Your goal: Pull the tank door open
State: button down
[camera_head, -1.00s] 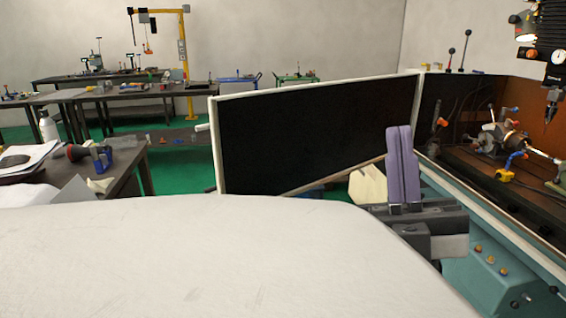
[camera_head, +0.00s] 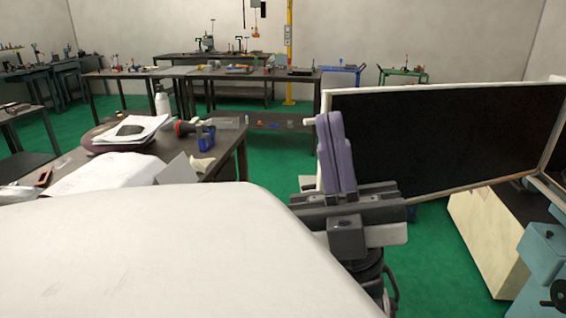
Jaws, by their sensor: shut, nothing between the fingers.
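The tank door (camera_head: 450,135) is a black panel in a white frame on the right of the head view. It stands swung out from the machine at the right edge. A short white handle (camera_head: 311,122) shows at its left edge. My gripper (camera_head: 329,118) has purple fingers pointing up, shut with nothing between them. The fingers overlap the door's left edge in the picture, just right of the handle. I cannot tell whether they touch the door. The gripper hides part of the door's left frame.
A dark table (camera_head: 235,150) with papers, a blue tool and other items stands to the left. A cream machine base (camera_head: 485,235) and teal machine body (camera_head: 540,265) are at lower right. Green floor (camera_head: 440,255) is clear below the door. Benches line the back.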

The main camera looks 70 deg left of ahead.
aim_at(434, 140)
jog(key=i+j+u, duration=0.1)
jog(key=i+u, duration=0.15)
jog(key=u, duration=0.15)
jog(key=i+u, duration=0.3)
jog(key=u, duration=0.15)
jog(key=i+l, duration=0.1)
jog(key=i, duration=0.1)
